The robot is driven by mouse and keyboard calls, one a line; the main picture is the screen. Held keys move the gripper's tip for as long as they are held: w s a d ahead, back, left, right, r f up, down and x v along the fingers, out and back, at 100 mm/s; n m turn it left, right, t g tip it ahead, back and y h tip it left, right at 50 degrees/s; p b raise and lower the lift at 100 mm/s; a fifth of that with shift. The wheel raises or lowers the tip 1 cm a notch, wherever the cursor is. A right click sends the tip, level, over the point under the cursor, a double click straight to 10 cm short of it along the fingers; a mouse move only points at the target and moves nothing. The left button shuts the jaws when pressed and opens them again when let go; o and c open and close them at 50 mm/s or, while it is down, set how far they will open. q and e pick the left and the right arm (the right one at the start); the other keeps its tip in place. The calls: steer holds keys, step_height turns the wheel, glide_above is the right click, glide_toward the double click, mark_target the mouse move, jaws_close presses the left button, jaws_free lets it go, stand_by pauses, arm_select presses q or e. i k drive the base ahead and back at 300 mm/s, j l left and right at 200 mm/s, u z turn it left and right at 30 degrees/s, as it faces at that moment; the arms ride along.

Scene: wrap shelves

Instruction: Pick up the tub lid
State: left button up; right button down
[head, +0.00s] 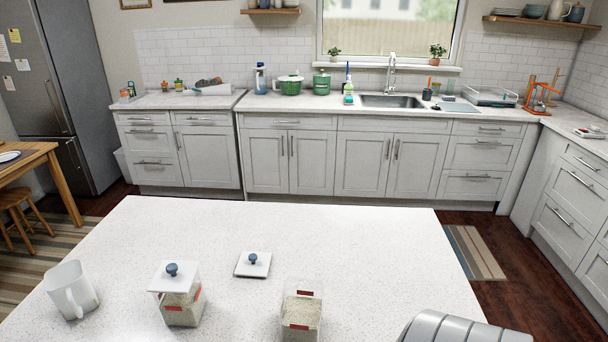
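A white square tub lid (244,268) with a blue knob lies flat on the white island worktop (330,235), near the middle. To its right and nearer to me stands an open clear tub (302,315) with pale grainy contents and a red label; its bottom is cut off by the frame edge. To the left, a similar tub (183,310) has a white lid (187,279) with a blue knob on top, sitting slightly askew. Neither of my grippers shows in the head view.
A white mug (72,290) stands at the left of the island. A grey ribbed rounded object (465,330) is cut off at the lower right. The worktop behind the loose lid is clear. A wooden table (35,160) stands at the far left.

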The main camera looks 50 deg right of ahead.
mark_target(250, 263)
steer(key=z, duration=1.6)
steer(key=j+z, duration=0.35)
steer(key=j, duration=0.35)
steer(key=k+j+z, duration=0.1)
steer(key=j+z, duration=0.2)
steer(key=j, duration=0.4)
